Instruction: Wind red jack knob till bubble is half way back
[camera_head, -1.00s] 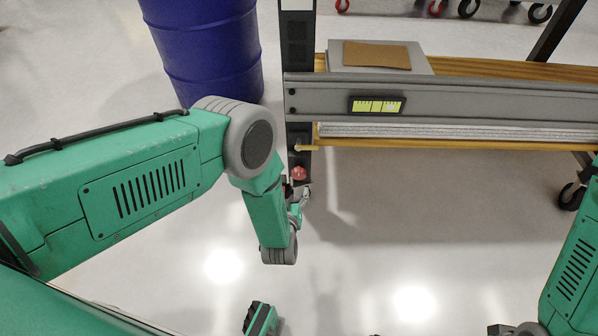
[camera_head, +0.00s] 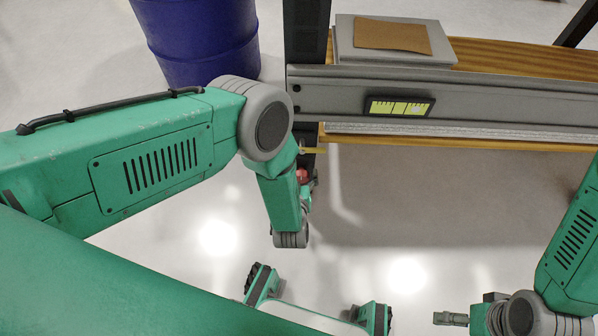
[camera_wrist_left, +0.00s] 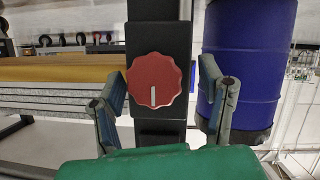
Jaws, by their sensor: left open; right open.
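The red jack knob (camera_wrist_left: 154,80) has a scalloped rim and a white mark pointing down; it sits on a dark post (camera_wrist_left: 160,35). In the head view the knob (camera_head: 302,176) is partly hidden by my left arm. My left gripper (camera_wrist_left: 162,105) is open, one finger on each side of the knob, with visible gaps. The level (camera_head: 400,107) is a yellow-green window in a black frame on a grey beam; a pale bubble seems to lie right of its middle. My right gripper (camera_head: 450,318) shows small at the lower right, away from the fixture.
A blue barrel (camera_head: 200,40) stands left of the post. A grey beam (camera_head: 520,100) runs right from the post, with wooden boards (camera_head: 500,55) and a brown sheet on a grey block (camera_head: 392,36) behind it. Pale floor in front is clear.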

